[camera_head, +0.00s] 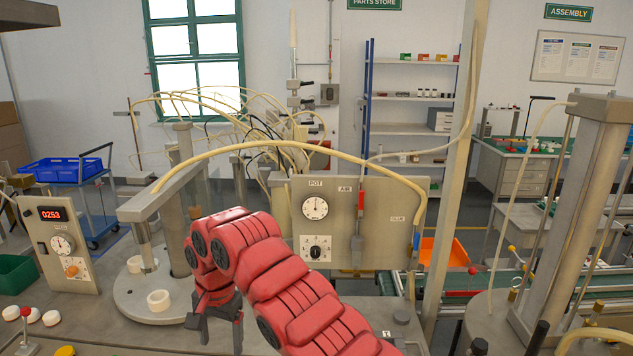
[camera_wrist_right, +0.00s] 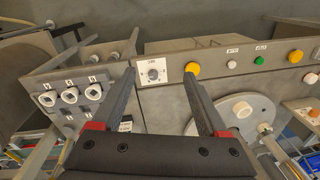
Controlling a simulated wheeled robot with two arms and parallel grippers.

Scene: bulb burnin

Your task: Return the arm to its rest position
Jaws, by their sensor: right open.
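My right arm is red and reaches in from the bottom of the head view, bent at the wrist so that the hand hangs down. My right gripper (camera_head: 215,330) is in front of the round grey machine base (camera_head: 125,292). Its dark fingers also show in the right wrist view (camera_wrist_right: 160,78), spread apart with nothing between them. A white ring (camera_head: 159,300) stands on the round base, left of the gripper. The arm hides part of the bench behind it. My left gripper is not in view.
A gauge panel (camera_head: 345,213) marked POT and AIR stands behind the arm. A control box (camera_head: 62,246) reading 0253 is at the left. A grey post (camera_head: 583,200) rises at the right. The wrist view shows a panel with a yellow button (camera_wrist_right: 192,68) beyond the fingers.

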